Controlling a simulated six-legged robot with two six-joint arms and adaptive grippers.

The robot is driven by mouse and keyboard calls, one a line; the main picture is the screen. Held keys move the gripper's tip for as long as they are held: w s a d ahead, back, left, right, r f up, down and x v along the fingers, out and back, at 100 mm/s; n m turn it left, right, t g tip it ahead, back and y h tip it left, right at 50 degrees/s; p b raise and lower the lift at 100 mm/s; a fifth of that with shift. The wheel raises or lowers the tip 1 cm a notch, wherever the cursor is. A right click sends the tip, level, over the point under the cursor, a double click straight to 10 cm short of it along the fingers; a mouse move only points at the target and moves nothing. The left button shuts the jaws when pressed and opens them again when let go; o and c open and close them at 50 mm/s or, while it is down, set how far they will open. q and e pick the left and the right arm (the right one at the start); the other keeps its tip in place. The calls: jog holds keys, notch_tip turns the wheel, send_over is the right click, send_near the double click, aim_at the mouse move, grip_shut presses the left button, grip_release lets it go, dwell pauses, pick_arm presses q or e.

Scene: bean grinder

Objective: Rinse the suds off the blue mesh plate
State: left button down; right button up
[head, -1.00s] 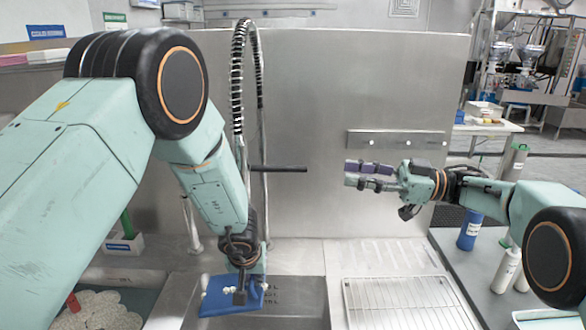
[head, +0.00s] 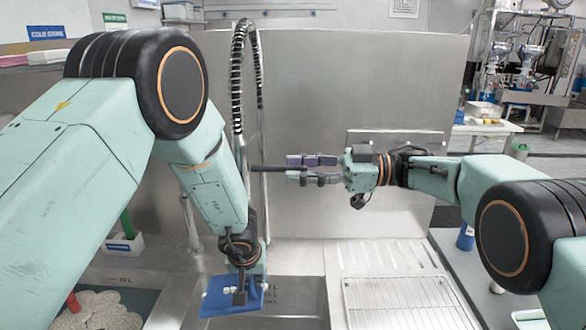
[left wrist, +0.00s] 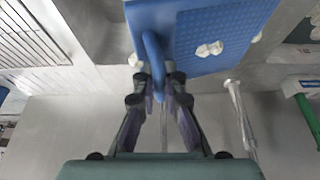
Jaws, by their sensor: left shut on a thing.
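The blue mesh plate (head: 218,303) is over the sink (head: 297,296), with white suds on it. In the left wrist view the plate (left wrist: 222,32) shows its mesh face with white suds clumps (left wrist: 210,49). My left gripper (head: 240,292) is shut on the plate's blue handle; its fingers also show in the left wrist view (left wrist: 160,88). A dark horizontal bar (head: 268,168) sticks out to the right from the upright tap pipe behind the sink. My right gripper (head: 290,168) is open, its fingers above and below the bar's right end. I cannot tell whether they touch it.
A coiled black hose (head: 237,80) rises behind the sink by the steel back panel (head: 350,80). A wire rack (head: 400,302) lies on the drainboard at right. A blue bottle (head: 466,237) stands farther right. A green-handled brush (head: 127,224) stands at left.

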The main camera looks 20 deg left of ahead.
jog(key=shift+x, duration=0.8)
jog(key=shift+c, duration=0.2)
grip_shut()
